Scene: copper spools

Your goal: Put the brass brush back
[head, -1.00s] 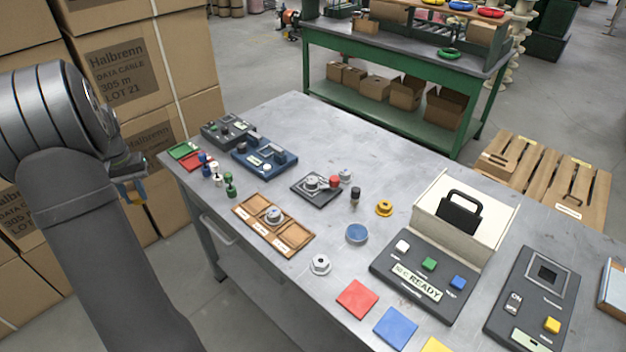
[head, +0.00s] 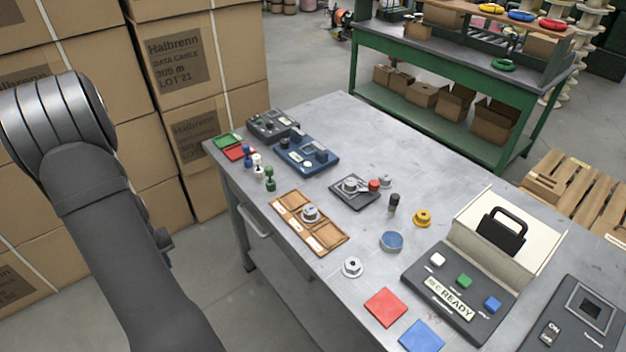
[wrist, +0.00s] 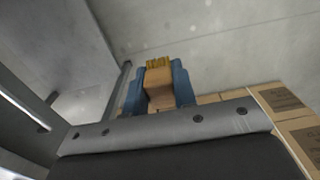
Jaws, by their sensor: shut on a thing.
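The brass brush (wrist: 158,78) shows in the wrist view as a tan wooden block with yellow bristles at its far end. My gripper (wrist: 158,88) has its blue fingers shut on the sides of the block. In the wrist view the brush is over bare grey floor, with cardboard boxes nearby. In the head view my arm is at the left, off the table's side, and the fingers and brush are hidden. A wooden tray (head: 328,238) with several labelled compartments lies on the table; a metal part sits in its middle one.
The grey table (head: 340,120) carries a blue device (head: 318,158), small bottles, a metal nut (head: 352,267), a blue disc (head: 391,241), coloured squares and a READY panel (head: 450,298). Stacked cartons (head: 180,60) stand behind my arm. The table's far middle is clear.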

